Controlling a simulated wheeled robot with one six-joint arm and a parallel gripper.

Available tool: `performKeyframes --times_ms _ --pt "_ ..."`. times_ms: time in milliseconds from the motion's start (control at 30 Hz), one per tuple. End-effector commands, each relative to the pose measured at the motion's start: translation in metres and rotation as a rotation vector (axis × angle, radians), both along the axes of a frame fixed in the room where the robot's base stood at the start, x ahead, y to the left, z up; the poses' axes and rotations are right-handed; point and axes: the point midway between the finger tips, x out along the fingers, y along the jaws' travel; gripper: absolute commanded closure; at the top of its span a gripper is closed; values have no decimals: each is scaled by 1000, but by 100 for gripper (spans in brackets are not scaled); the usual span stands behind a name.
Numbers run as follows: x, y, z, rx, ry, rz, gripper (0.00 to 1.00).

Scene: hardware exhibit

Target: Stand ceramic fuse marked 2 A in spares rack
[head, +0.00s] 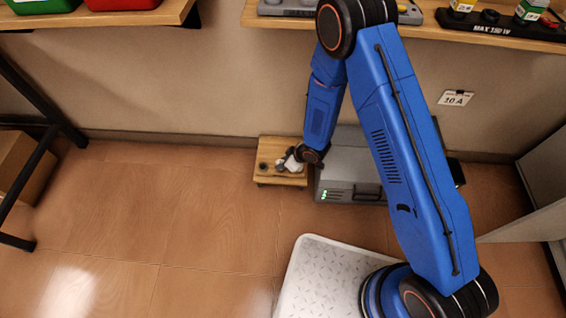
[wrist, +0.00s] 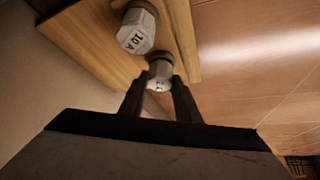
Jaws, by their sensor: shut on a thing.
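My gripper (wrist: 160,85) is shut on a pale ceramic fuse (wrist: 160,69) with a metallic collar. A dark mark shows on its end face, too small and partly covered to read surely. Beside it, apart, another white fuse (wrist: 137,38) marked 10 A stands in the wooden rack (wrist: 85,42). The held fuse is close to the wood at its far end; I cannot tell whether it is seated. In the head view, my gripper (head: 299,160) is over the right part of the low wooden rack (head: 268,180), with a dark round spot on its left.
A grey box (head: 335,170) with green lights stands right of the rack. A wooden shelf (head: 420,33) runs above, and a black table frame (head: 45,110) stands at left. The floor (head: 200,220) in front is clear.

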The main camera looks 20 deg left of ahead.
Motion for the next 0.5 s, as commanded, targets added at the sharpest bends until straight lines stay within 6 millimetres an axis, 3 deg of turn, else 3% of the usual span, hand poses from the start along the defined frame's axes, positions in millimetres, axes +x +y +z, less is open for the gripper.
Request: performKeyframes --times_ms 367,400,467,500 --pt "0 0 -4 0 0 0 92" --pt "0 0 -4 0 0 0 63" --pt "0 0 -4 0 0 0 49" --pt "0 0 -4 0 0 0 49"
